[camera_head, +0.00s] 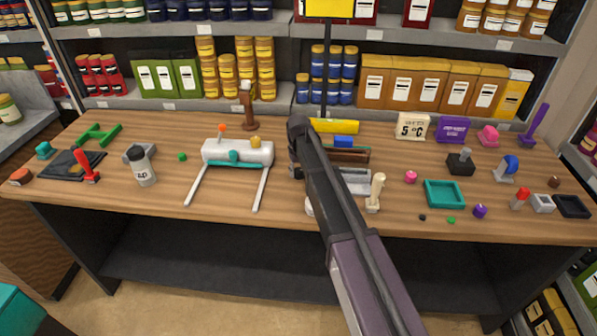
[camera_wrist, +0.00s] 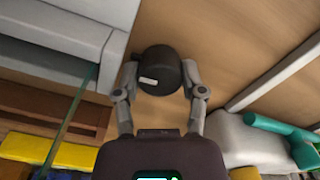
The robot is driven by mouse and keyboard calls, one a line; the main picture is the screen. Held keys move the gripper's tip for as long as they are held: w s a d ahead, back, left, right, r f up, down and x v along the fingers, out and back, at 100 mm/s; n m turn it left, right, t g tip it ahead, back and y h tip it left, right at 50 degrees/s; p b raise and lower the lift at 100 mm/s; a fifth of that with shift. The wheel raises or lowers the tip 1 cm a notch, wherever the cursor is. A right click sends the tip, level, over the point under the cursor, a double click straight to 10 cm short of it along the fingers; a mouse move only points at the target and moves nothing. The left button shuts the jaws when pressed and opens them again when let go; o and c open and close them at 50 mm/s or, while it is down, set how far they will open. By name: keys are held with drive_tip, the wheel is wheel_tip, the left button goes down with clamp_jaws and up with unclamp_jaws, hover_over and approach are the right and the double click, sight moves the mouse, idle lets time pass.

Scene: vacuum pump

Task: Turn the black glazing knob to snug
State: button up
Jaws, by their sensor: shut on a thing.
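The black knob (camera_wrist: 160,65) is a short dark cylinder with a small white mark on its near side, seen in the wrist view. My gripper (camera_wrist: 161,92) has one grey finger on its left side and one on its right, shut on the knob. In the head view my arm comes down over the middle of the bench and hides the knob and the fingers. What the knob is mounted on cannot be made out.
A white cylinder device with teal parts (camera_head: 237,152) stands left of my arm. A grey-white block (camera_wrist: 65,40) is close beside my left finger. A cream-handled tool (camera_head: 375,193) and a teal tray (camera_head: 444,194) stand to the right. Stocked shelves (camera_head: 420,52) rise behind.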

sight(298, 170)
drive_tip(key=shift+s+m, duration=0.1)
drive_tip(key=shift+m, duration=0.2)
drive_tip(key=o, duration=1.1)
drive_tip(key=shift+a, duration=0.1)
drive_tip(key=shift+o, duration=0.2)
drive_tip(key=shift+c, duration=1.2)
wheel_tip(298, 170, up, 5)
drive_tip(key=p, duration=0.5)
